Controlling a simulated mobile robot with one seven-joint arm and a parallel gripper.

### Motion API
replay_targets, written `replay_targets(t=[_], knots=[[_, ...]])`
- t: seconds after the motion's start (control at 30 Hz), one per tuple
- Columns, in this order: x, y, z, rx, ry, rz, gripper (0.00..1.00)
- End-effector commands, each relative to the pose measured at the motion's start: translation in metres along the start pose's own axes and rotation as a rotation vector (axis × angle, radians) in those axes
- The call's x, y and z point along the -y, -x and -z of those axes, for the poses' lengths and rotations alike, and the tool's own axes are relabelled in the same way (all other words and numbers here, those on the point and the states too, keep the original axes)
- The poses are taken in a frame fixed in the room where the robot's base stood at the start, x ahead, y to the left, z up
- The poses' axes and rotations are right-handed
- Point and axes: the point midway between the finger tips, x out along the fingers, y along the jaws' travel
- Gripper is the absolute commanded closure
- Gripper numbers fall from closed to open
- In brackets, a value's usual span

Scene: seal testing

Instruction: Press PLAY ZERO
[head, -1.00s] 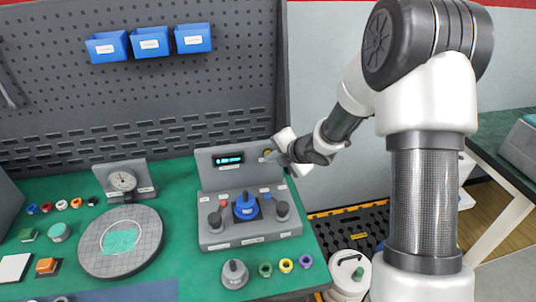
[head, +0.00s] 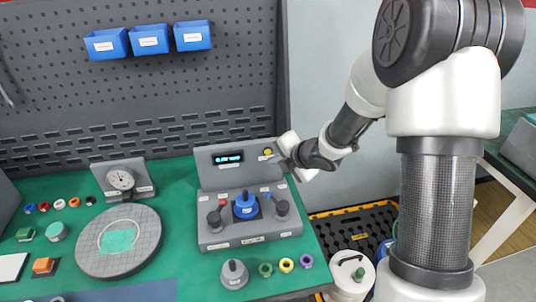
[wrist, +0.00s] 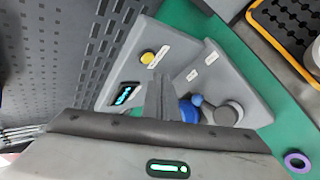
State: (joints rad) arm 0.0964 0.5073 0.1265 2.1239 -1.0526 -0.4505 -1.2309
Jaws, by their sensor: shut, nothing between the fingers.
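The grey test station has an upright panel (head: 210,172) with a lit display (head: 228,158) and a round yellow button (head: 267,152) to its right. A small label sits beside the button, too small to read, so I cannot tell that it says PLAY ZERO. My gripper (head: 282,161) is shut and empty, just right of the yellow button and apart from it. In the wrist view the yellow button (wrist: 147,57) shows fully, beyond and slightly left of my closed fingertips (wrist: 160,78). The display (wrist: 124,95) shows left of the fingers.
A blue fixture (head: 246,206) stands on the station's lower deck between dark grey knobs. A red button (head: 222,202) is at the deck's left. A dial gauge (head: 121,181) and a round plate (head: 119,243) stand left. Coloured rings (head: 286,265) lie in front.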

Motion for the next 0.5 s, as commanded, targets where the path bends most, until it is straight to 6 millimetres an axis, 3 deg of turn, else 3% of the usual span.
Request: replay_targets(t=[0.5], knots=[[0.019,0.025,0.019,0.0,-0.001,0.0,1.0]])
